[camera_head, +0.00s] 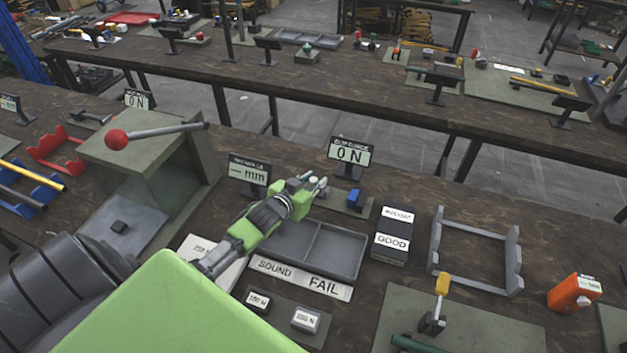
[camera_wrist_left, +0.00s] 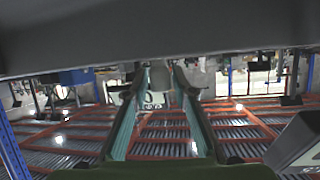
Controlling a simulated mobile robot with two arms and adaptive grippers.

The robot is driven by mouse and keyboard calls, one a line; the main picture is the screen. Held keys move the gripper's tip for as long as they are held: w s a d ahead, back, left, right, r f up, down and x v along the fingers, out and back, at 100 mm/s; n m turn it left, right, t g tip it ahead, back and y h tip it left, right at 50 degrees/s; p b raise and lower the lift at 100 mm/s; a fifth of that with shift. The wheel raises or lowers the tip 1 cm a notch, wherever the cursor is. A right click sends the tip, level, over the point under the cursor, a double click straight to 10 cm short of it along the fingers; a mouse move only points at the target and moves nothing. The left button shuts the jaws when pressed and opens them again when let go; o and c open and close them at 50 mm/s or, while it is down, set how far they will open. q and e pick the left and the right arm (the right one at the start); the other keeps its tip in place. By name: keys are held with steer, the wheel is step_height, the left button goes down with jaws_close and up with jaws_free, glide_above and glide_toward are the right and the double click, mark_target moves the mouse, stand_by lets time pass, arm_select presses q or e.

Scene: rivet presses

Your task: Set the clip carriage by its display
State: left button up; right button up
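My left gripper (camera_head: 312,185) reaches across the bench with its fingers pointing away from me. Its fingers look parted, with a small pale knob-like part between the tips; I cannot tell whether they touch it. The left wrist view shows the two fingers (camera_wrist_left: 158,82) apart with a grey piece between them. Which part is the clip carriage is unclear. My right gripper is not in view.
A grey two-compartment tray (camera_head: 315,250) labelled SOUND and FAIL lies below the gripper. A black GOOD box (camera_head: 392,236) and a grey frame (camera_head: 478,250) stand to its right. A press with a red-knobbed lever (camera_head: 117,140) stands left. An orange device (camera_head: 574,292) stands far right.

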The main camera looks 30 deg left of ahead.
mark_target(326, 189)
arm_select(q)
jaws_close()
steer(key=shift+w+d, duration=0.25)
steer(key=shift+d, duration=0.65)
steer(key=shift+w+d, duration=0.25)
steer(key=shift+d, duration=0.6)
jaws_free()
steer(key=shift+a, duration=0.1)
steer(key=shift+s, duration=0.1)
